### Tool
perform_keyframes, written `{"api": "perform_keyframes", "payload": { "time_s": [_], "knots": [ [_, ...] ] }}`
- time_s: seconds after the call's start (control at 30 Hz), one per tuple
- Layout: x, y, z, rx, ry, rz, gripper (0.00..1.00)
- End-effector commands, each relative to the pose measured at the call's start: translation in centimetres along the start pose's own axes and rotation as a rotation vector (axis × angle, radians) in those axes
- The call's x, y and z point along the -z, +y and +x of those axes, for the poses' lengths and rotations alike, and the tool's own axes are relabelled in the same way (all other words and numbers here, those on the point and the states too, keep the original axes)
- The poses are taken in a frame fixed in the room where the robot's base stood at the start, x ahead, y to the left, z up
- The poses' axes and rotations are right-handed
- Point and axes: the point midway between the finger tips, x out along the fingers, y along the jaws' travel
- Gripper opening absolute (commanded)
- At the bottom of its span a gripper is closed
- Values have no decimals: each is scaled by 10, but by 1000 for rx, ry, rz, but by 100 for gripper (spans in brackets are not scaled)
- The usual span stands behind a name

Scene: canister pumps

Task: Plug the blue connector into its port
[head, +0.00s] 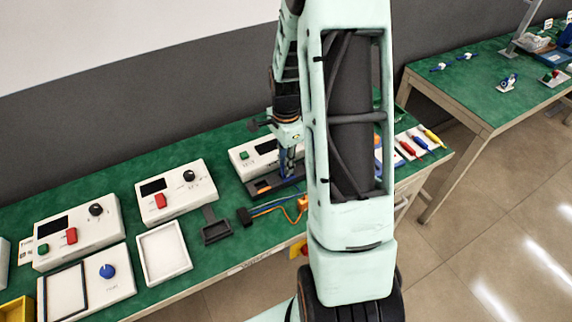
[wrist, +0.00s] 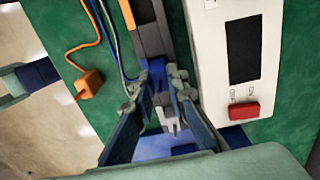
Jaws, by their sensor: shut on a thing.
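My gripper (wrist: 163,92) points down at the bench, its two fingers shut on the blue connector (wrist: 157,74). In the head view my gripper (head: 289,165) is low over the dark strip (head: 268,187) in front of a white device; my arm partly hides this area. In the wrist view the dark strip (wrist: 152,40) runs up from the fingertips, with a grey part (wrist: 167,116) between the fingers. I cannot make out the blue port, nor whether the connector touches it. A blue cable (wrist: 118,50) runs beside the strip.
A white device with a black screen and red button (wrist: 238,108) stands close on the right in the wrist view. An orange connector (wrist: 89,83) with its cable lies on the green bench to the left. White boxes (head: 170,190) and a dark tray (head: 215,228) stand left in the head view.

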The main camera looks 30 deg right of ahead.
Motion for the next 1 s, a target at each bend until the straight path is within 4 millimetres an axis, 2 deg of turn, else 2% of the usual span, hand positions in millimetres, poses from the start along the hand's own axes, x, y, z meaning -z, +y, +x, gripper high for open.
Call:
{"api": "perform_keyframes", "payload": {
  "time_s": [0.1,0.43,0.47,0.6,0.87,1.0],
  "knots": [
    [0,0,11,0,-1,0,1],
    [0,0,15,1,0,0,1],
    [0,0,15,1,0,0,15],
    [0,0,14,1,0,0,30],
    [0,0,13,1,0,0,31],
    [0,0,7,2,0,0,31]
  ]
}}
